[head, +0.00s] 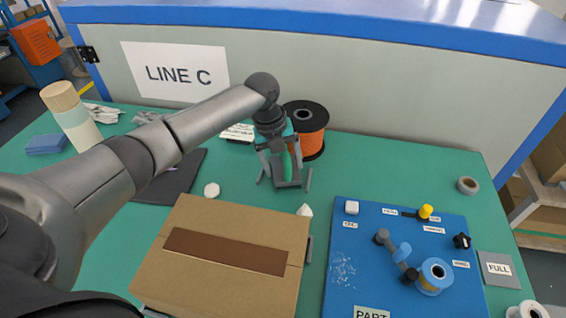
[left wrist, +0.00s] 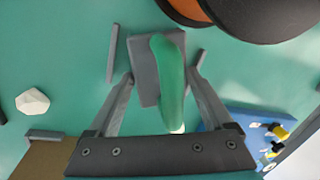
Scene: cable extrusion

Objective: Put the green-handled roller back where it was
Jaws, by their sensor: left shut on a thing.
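The green-handled roller (left wrist: 168,70) is in my left gripper (left wrist: 160,78), its green handle pointing up toward the wrist. In the head view the roller's green handle (head: 291,150) shows between the fingers of my left gripper (head: 286,172), in front of the orange spool. A grey block (left wrist: 145,72) lies just under or at the roller's far end, with thin grey strips on either side. I cannot tell whether the roller touches the mat. My right gripper does not show.
An orange spool (head: 306,125) with black flanges stands close behind the gripper. A cardboard box (head: 215,215) is in front. A blue board (head: 340,235) with small parts lies to the right. A grey wall panel closes the back.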

